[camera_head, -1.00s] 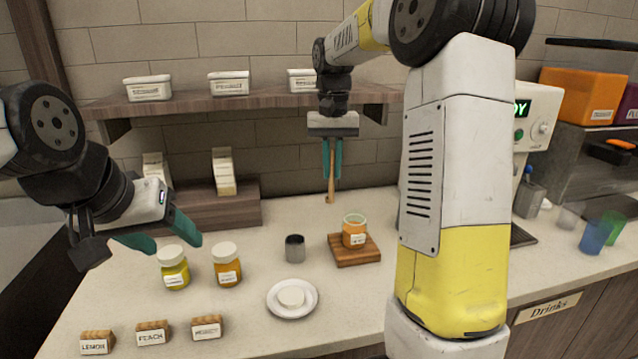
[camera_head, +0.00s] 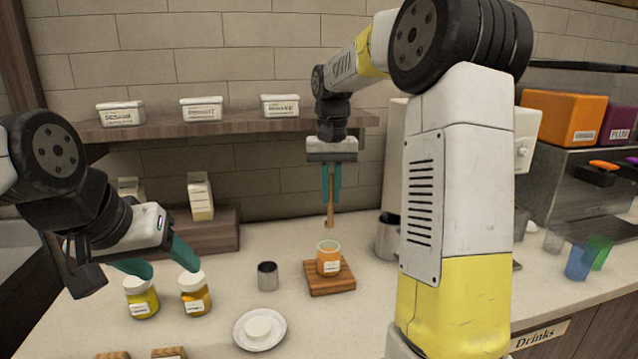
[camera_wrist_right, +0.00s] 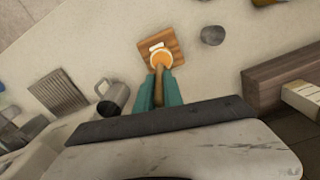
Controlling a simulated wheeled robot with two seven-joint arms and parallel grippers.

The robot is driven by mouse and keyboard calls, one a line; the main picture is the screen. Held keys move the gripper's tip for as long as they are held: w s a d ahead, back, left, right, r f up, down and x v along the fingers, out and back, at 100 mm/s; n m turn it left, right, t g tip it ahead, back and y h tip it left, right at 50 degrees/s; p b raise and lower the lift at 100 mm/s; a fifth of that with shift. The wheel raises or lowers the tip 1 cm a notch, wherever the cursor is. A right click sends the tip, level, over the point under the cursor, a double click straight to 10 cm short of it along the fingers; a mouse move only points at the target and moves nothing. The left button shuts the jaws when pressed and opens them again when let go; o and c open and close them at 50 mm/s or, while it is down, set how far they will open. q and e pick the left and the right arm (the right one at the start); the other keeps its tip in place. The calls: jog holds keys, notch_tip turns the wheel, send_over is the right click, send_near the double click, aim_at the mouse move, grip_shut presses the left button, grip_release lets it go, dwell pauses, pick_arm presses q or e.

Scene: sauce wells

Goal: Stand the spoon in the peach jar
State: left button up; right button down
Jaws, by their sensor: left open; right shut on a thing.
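My right gripper (camera_head: 331,190) is shut on a wooden spoon (camera_head: 330,215), which hangs upright below the fingers. The spoon also shows between the teal fingers in the right wrist view (camera_wrist_right: 158,85). Just below it in the head view, an open orange jar (camera_head: 328,260) with a white label stands on a wooden board (camera_head: 330,283). The label is too small to read. The spoon's lower end is above the jar's rim, apart from it. My left gripper (camera_head: 158,268) is open and empty, near two white-lidded jars, one yellow (camera_head: 141,300) and one amber (camera_head: 195,295).
A metal cup (camera_head: 268,276) stands left of the board. A metal pitcher (camera_head: 387,238) stands to the right, partly behind my arm. A shelf (camera_head: 230,124) with white tubs runs along the wall.

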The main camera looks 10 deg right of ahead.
aim_at(330, 225)
jog(key=shift+f, duration=4.45)
jog(key=c, duration=1.4)
grip_release()
notch_tip(330, 225, up, 7)
jog(key=shift+r, duration=0.4)
